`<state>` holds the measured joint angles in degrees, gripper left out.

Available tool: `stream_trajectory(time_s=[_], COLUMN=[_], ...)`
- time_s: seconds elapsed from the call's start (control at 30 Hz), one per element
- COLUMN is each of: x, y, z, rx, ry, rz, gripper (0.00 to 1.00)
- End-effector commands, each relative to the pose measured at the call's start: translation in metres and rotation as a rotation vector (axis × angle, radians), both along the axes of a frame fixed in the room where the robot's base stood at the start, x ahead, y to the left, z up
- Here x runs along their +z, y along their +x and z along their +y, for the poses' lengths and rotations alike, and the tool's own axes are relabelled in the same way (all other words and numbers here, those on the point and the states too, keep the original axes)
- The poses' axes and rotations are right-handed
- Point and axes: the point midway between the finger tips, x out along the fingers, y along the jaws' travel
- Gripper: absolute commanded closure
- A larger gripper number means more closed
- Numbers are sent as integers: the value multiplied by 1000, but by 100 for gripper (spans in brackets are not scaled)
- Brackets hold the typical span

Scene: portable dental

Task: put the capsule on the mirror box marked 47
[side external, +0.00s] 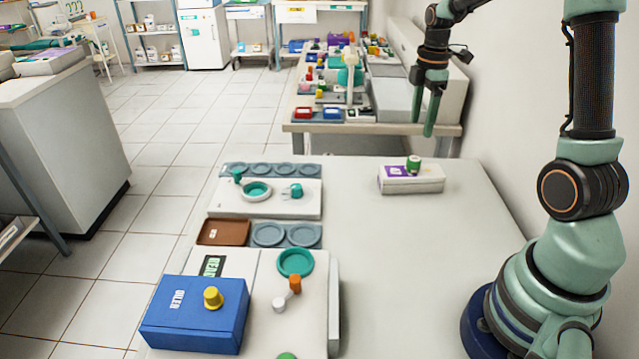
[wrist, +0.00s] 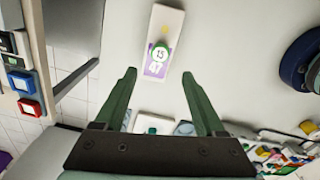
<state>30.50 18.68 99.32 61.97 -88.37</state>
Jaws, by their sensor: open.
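The mirror box (side external: 428,183) is a long white box with a purple label, lying on the near white table. In the wrist view the box (wrist: 165,20) shows the number 47 on its label. A small green and white capsule (side external: 414,166) stands upright on top of the box, by the label. In the wrist view the capsule (wrist: 161,53) shows the number 15 on its top. My gripper (side external: 425,112) is open and empty, in the air above the box and apart from the capsule. In the wrist view its fingertips (wrist: 159,74) are spread, with the capsule seen beyond them.
A blue box (side external: 195,325) with a yellow knob stands at the near left. White units with teal rings and grey round wells (side external: 268,234) line the table's left side. A cluttered bench (side external: 378,128) stands behind. The table's middle is clear.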

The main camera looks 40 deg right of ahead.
Motion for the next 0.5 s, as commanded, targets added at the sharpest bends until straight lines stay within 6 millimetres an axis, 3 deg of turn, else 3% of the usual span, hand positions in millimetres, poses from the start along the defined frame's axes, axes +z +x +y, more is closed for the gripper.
stream_trajectory(time_s=[0.17, 0.27, 0.5], x=[14, 26, 67], y=[0, 0, -13], z=[4, 20, 96], rx=[-12, -64, -357], ry=[-4, -17, -28], rz=[-7, -34, -189], gripper=[28, 28, 28])
